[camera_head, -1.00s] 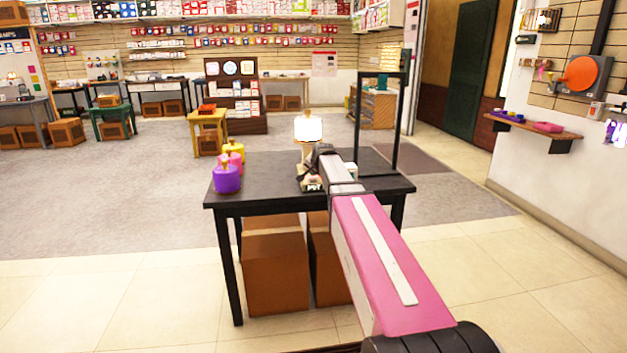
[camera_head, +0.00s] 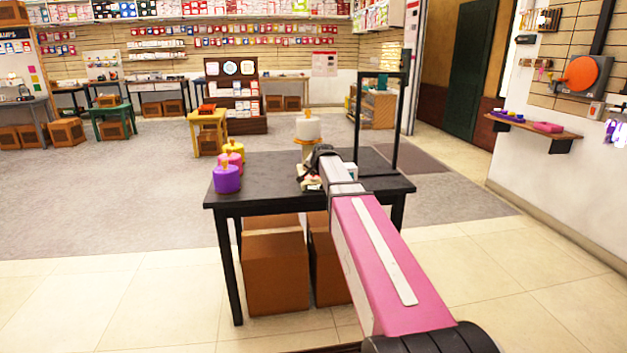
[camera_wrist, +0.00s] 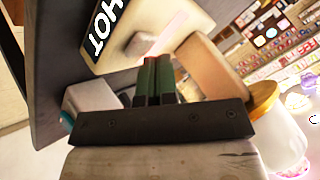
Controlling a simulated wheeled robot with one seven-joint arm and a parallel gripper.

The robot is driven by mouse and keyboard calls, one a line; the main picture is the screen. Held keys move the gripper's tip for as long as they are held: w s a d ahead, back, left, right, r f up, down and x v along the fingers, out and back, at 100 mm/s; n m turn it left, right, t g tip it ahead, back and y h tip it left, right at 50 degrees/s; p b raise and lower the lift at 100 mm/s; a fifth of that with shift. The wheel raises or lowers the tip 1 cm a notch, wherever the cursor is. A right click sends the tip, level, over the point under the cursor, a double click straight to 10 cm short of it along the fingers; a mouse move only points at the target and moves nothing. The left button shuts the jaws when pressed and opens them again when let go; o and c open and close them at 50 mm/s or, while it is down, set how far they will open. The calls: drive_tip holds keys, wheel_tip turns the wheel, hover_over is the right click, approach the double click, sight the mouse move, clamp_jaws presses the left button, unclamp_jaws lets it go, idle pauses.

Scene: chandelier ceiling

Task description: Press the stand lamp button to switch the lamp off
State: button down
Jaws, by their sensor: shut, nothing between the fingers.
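My dark green fingers are together and empty. Their tips are at or very near a small reddish spot by the block; I cannot tell whether they touch it. The button itself is not clearly visible.
The black table (camera_head: 265,180) carries purple (camera_head: 227,179), pink and yellow jars on its left. A black upright frame (camera_head: 398,130) stands at its right. Brown boxes (camera_head: 275,270) are under the table. Open floor lies to the left.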

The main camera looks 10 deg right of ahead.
sight(315, 179)
drive_tip(key=shift+r, duration=0.25)
drive_tip(key=shift+r, duration=2.95)
